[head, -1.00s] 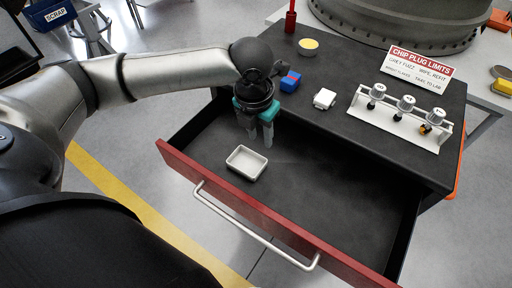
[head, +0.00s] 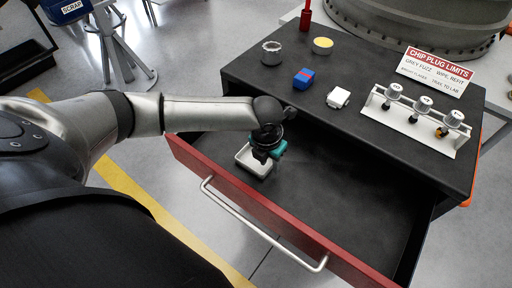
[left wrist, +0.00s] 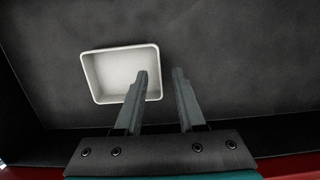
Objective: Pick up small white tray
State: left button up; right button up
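The small white tray (head: 241,159) lies in the open drawer, near its left end, partly covered by my left gripper in the head view. In the left wrist view the tray (left wrist: 108,72) is empty and shallow, with a raised rim. My left gripper (head: 262,164) is over the tray's right part. In the left wrist view its two fingers (left wrist: 160,72) are apart: one overlaps the tray's inside, the other is right of the tray, with the right wall between them in the picture. Whether they touch the tray is unclear. My right gripper is out of view.
The red drawer front (head: 250,205) has a metal handle. On the cabinet top (head: 330,115) stand a blue-and-red block (head: 303,78), a white block (head: 338,97), a metal ring (head: 271,52), a yellow-topped disc (head: 322,45), a plug rack (head: 415,128) and a sign. The drawer's right side is empty.

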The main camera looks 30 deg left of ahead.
pick_arm(q)
jog(key=shift+w+f, duration=0.1)
jog(key=shift+f, duration=0.5)
grip_shut()
jog(key=shift+r, duration=0.1)
dwell(0.9)
